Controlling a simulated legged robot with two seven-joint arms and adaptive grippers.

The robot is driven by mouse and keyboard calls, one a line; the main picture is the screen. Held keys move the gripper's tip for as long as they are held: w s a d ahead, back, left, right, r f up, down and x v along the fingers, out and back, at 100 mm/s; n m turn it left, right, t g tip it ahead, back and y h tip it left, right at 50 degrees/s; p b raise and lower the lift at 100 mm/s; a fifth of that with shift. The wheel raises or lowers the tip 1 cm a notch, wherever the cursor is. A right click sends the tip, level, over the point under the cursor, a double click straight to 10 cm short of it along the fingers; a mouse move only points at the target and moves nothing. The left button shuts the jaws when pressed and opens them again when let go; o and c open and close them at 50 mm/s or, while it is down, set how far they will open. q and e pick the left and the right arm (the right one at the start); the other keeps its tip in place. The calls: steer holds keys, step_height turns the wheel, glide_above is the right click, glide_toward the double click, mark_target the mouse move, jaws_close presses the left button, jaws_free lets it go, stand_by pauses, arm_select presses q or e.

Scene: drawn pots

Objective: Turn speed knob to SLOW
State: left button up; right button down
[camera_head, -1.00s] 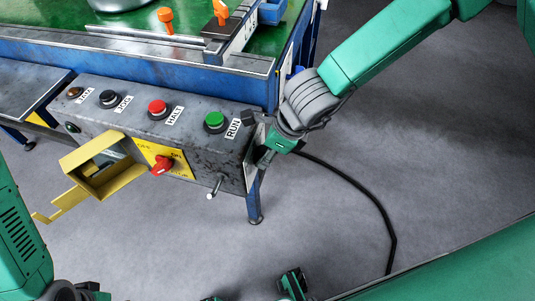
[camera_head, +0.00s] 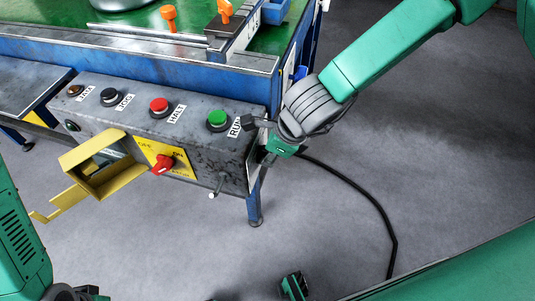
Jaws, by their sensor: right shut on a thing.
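A grey control box (camera_head: 120,115) hangs on the front of the blue machine. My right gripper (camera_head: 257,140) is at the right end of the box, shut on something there. It appears to be the speed knob, but the fingers and wrist hide it, so its pointer and setting cannot be read. A red rotary knob (camera_head: 162,165) sits on a yellow plate on the box front, apart from my gripper.
Green RUN (camera_head: 217,119) and red HALT (camera_head: 159,106) buttons are on the box top. A yellow open guard (camera_head: 115,183) juts from the front, left of a small metal lever (camera_head: 217,184). A black cable (camera_head: 375,205) lies on the clear grey floor (camera_head: 320,225).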

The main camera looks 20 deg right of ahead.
steer(key=shift+f+t+h+b, duration=0.2)
steer(key=shift+t+h+b, duration=0.2)
steer(key=shift+t+b, duration=0.3)
steer(key=shift+s+a+n+t+h+b, duration=0.15)
steer(key=shift+n+t+h+b, duration=0.2)
steer(key=shift+t+b, duration=0.35)
steer(key=shift+n+t+h+b, duration=0.25)
steer(key=shift+t+h+b, duration=0.35)
steer(key=shift+t, duration=0.3)
steer(key=shift+s+a+n+t+h+b, duration=0.15)
steer(key=shift+n+t+h+b, duration=0.4)
steer(key=shift+t, duration=0.85)
steer(key=shift+h, duration=0.3)
steer(key=c, duration=1.4)
jaws_free()
steer(key=shift+c, duration=0.2)
steer(key=shift+s, duration=0.1)
